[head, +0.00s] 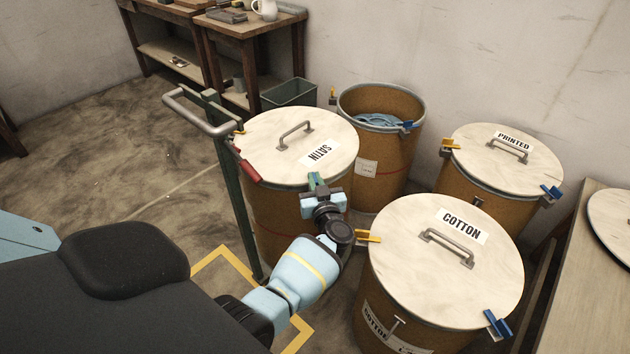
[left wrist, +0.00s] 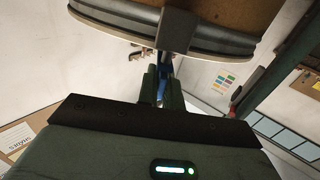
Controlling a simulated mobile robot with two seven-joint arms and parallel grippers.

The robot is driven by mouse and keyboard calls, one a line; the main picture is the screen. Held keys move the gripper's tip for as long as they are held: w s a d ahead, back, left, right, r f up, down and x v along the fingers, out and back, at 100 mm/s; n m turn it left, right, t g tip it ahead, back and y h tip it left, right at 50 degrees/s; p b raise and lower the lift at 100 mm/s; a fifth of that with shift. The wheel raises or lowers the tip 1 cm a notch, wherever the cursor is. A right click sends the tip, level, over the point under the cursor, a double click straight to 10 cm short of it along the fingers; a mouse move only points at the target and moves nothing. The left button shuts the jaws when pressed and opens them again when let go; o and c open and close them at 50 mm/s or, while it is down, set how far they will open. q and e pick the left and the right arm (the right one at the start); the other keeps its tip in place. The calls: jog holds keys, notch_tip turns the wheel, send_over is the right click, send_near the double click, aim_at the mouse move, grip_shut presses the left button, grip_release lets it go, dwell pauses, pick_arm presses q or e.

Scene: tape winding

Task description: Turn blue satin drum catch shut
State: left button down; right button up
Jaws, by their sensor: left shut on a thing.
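The satin drum (head: 275,205) is brown with a pale round lid (head: 265,135), a grey handle and a SATIN label. The lid lies on the drum. My left gripper (head: 316,181) is at the front rim, just below the label. In the left wrist view its green fingers (left wrist: 159,86) are shut on the blue satin drum catch (left wrist: 163,71), which shows as a narrow blue strip beneath the drum rim (left wrist: 205,38). The fingers hide most of the catch, so its exact angle cannot be told. My right gripper is not in view.
A red catch (head: 248,172) sits on the satin lid's left edge, by a green post with a grey bar (head: 198,113). The cotton drum (head: 400,240) stands close at right, its yellow catch (head: 369,236) near my arm. An open drum (head: 400,150) stands behind.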

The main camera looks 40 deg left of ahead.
pick_arm(q)
jog(key=shift+n+g+y, duration=0.3)
jog(key=shift+g, duration=0.1)
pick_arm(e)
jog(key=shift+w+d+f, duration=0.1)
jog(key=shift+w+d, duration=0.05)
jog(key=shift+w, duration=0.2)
pick_arm(q)
jog(key=c, duration=1.6)
grip_release()
jog(key=shift+o, duration=0.2)
jog(key=shift+d, duration=0.1)
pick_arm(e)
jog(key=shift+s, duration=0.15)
pick_arm(q)
jog(key=shift+s+d, duration=0.25)
jog(key=shift+d, duration=0.05)
jog(key=p+v, duration=0.1)
jog(key=v, duration=0.6)
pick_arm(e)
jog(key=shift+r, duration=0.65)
